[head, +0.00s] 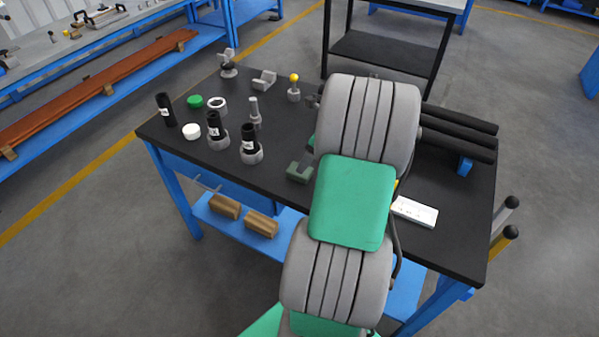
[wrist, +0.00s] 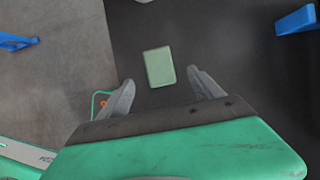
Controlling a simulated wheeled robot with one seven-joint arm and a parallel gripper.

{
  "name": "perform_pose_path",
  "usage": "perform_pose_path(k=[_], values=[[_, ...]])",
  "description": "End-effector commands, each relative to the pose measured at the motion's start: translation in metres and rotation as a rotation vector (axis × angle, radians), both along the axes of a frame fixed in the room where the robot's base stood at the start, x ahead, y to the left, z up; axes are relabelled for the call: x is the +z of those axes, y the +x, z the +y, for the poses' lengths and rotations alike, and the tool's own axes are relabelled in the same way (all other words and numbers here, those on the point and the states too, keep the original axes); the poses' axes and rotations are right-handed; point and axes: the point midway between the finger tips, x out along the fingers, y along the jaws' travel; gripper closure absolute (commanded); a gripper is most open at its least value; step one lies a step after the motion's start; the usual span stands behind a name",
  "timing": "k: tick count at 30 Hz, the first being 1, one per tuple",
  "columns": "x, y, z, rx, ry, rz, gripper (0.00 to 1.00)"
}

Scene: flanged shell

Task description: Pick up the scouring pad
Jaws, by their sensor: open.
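The scouring pad (wrist: 159,67) is a flat, pale green rectangle lying on the dark tabletop in the wrist view. My gripper (wrist: 161,79) is open, with one grey finger to the left of the pad and one to the right. The pad shows in the gap between the fingertips and a little beyond them, touching neither in the picture. How high the fingers are above it is hard to tell. In the head view my arm covers the gripper, and I cannot make out the pad for sure.
The black-topped workbench (head: 270,172) holds a dark green notched block (head: 300,172), a white box (head: 415,212), black bars (head: 460,135) at right and several fittings at left. In the wrist view a blue piece (wrist: 297,20) stands at the upper right; bare tabletop surrounds the pad.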

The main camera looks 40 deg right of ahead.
Motion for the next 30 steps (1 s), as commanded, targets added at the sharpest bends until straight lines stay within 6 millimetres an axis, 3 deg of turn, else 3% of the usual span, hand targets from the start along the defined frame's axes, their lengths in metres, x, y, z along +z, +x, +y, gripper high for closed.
perform_pose_path(k=[12, 20, 30], values=[[-0.061, 0.022, 0.010, 0.004, 0.000, 0.002, 0.25], [-0.066, 0.023, 0.011, 0.005, -0.003, 0.001, 0.25], [-0.065, 0.023, 0.011, 0.005, -0.003, 0.002, 0.53]])
